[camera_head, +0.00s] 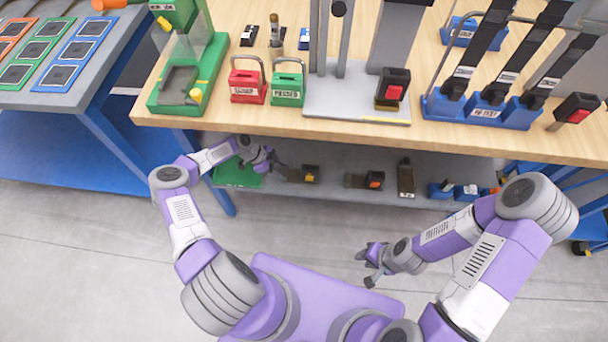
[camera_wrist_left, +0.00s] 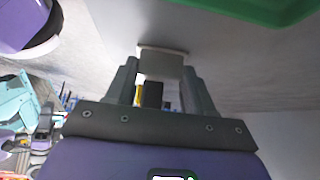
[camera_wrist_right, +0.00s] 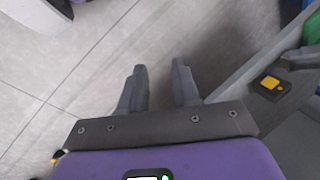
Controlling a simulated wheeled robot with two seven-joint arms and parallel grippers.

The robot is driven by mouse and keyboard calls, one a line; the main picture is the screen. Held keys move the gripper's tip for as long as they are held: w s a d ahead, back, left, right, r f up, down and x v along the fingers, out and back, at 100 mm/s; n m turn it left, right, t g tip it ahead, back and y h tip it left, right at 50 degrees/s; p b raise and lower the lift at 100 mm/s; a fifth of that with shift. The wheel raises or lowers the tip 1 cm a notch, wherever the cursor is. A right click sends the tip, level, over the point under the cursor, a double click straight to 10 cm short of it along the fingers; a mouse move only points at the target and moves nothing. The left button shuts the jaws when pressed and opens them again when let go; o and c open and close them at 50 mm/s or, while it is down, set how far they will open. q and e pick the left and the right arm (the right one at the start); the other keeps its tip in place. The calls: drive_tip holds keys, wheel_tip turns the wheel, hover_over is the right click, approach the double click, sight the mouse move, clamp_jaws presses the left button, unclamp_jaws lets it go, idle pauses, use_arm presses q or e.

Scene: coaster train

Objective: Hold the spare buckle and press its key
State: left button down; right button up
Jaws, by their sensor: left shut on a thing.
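A dark buckle with a yellow key (camera_head: 311,174) is at the lower shelf in the head view, and it also shows in the right wrist view (camera_wrist_right: 270,86). My left gripper (camera_head: 275,163) is shut on this buckle's near end. In the left wrist view a pale grey block (camera_wrist_left: 161,64) sits between the fingers, with black and yellow parts just behind it. My right gripper (camera_wrist_right: 160,80) is open and empty over the floor, in front of the shelf, apart from the buckle; in the head view it (camera_head: 368,270) is low and to the right.
A similar buckle with a red key (camera_head: 375,180) and a black piece (camera_head: 406,178) are farther right on the lower shelf (camera_head: 335,195). A green tray (camera_head: 237,174) is left of the buckle. The tabletop above (camera_head: 250,118) overhangs the shelf.

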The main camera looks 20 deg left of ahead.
clamp_jaws()
idle(1.4)
